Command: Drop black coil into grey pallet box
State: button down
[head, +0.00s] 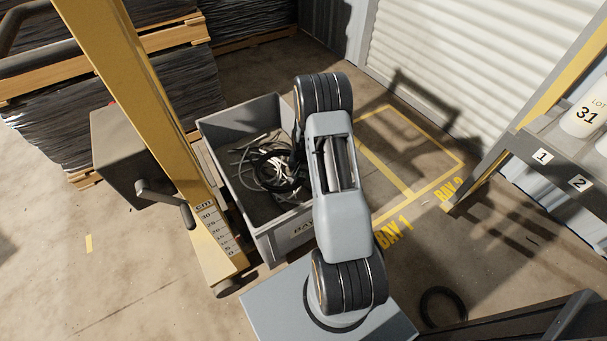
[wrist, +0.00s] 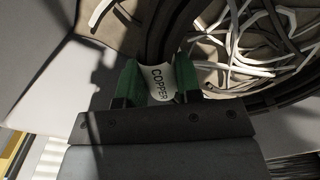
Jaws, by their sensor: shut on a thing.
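The grey pallet box (head: 262,225) stands left of centre in the head view, open at the top, with pale and dark cable scrap (head: 246,160) inside. A black coil (head: 270,182) shows at the box opening, beside my arm; its exact height above the scrap is unclear. In the wrist view my gripper (wrist: 157,84) has green fingertips shut on a white tag (wrist: 158,80) reading "COPPER". The tag is on the black coil (wrist: 160,32), whose dark loop curves across the top and right, with pale cable strands beyond it. In the head view my arm mostly hides the gripper.
A yellow post (head: 150,100) with a cm scale stands close left of the box. Another black ring (head: 441,307) lies on the floor at lower right. A shelf (head: 545,150) with numbered places is at right. Yellow-marked floor (head: 405,150) right of the box is clear.

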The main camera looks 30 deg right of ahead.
jog(key=shift+f+b, duration=0.5)
jog(key=c, duration=0.8)
grip_release()
notch_tip(320, 180, up, 13)
jog(key=p, duration=0.4)
jog(key=s+a+r+n+t, duration=0.1)
jog(key=s+a+r+n, duration=0.1)
jog(key=a+r, duration=0.4)
jog(key=s+a+r+n, duration=0.2)
jog(key=s+a+r, duration=0.1)
jog(key=r, duration=0.5)
jog(key=s+a+r+n+t, duration=0.2)
jog(key=s+a+r+n, duration=0.3)
jog(key=s, duration=0.7)
notch_tip(320, 180, up, 2)
jog(key=a, duration=0.2)
jog(key=shift+a, duration=0.35)
